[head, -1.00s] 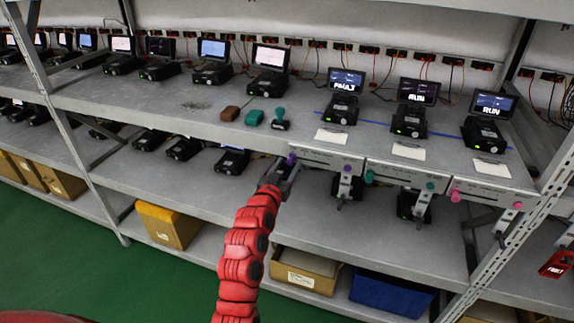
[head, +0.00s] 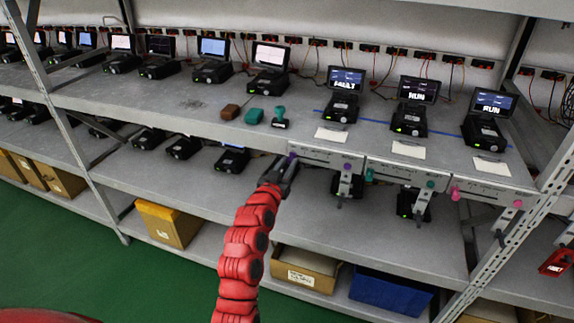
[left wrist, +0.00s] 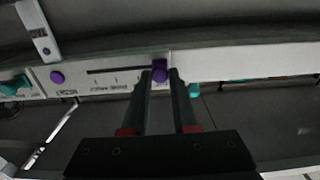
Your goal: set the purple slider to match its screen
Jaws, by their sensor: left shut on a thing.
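The purple slider knob (head: 291,158) is at the left end of its white panel (head: 322,158) on the shelf's front edge. In the left wrist view the knob (left wrist: 159,70) is at the right end of the dark slot (left wrist: 118,70), between my fingertips. My left gripper (head: 286,166) is shut on the knob; it also shows in the left wrist view (left wrist: 160,80). A round purple button (head: 347,167) sits at the panel's other end. The screen (head: 346,79) above this panel reads what looks like FAULT. My right gripper is not in view.
Panels with a teal slider (head: 369,175) and a pink slider (head: 456,194) continue to the right; their screens (head: 418,90) (head: 494,103) read RUN. Brown (head: 230,112) and teal (head: 254,116) blocks lie on the shelf at left.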

